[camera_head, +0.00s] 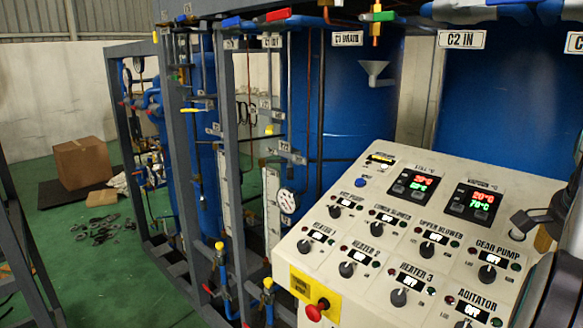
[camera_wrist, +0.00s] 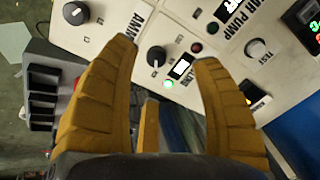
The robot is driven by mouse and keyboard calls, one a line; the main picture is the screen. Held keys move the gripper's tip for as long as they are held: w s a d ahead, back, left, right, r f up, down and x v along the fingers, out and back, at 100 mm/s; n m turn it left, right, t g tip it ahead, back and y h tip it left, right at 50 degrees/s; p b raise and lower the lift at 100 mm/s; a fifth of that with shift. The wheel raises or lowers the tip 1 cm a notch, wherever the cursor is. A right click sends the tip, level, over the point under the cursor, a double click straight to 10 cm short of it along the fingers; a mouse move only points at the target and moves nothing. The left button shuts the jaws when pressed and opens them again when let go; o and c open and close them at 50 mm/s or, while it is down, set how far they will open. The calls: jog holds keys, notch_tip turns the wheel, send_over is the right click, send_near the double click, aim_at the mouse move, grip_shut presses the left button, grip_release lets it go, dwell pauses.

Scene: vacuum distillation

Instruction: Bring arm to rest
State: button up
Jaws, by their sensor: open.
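My gripper (camera_wrist: 168,50) is open in the wrist view, its yellow fingers spread and nothing held between them. A black knob (camera_wrist: 156,57) on the white control panel shows between the fingertips, with a lit green lamp (camera_wrist: 168,84) below it. I cannot tell how far the fingers are from the panel. In the head view part of my arm (camera_head: 545,215), dark with a bit of yellow, is at the right edge beside the control panel (camera_head: 440,182). The fingertips are hidden there.
The panel carries several knobs, two lit displays (camera_head: 412,183) and a red emergency button (camera_head: 317,309). Blue tanks (camera_head: 345,95) and a grey pipe frame (camera_head: 228,150) stand behind and left.

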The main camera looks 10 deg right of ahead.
jog(key=w+a+f+n+t, duration=0.1)
jog(key=w+a+f+n, duration=0.15)
jog(key=a, duration=0.45)
jog(key=w+a+f+n+y+b, duration=0.1)
jog(key=a+n, duration=0.3)
jog(key=a, duration=0.4)
jog(key=w+a+f+n+t, duration=0.1)
jog(key=a+f+n, duration=0.1)
jog(key=a+n, duration=0.35)
jog(key=s+a+f+n+y, duration=0.1)
jog(key=s+a+f+n, duration=0.3)
jog(key=a+f, duration=0.2)
jog(key=s+a+f+n+y+b, duration=0.1)
jog(key=s+a+f+n, duration=0.3)
jog(key=a, duration=0.6)
jog(key=shift+s+a+f+t+y, duration=0.2)
jog(key=shift+s+f+t+y, duration=0.1)
jog(key=shift+f, duration=0.55)
jog(key=shift+d, duration=0.1)
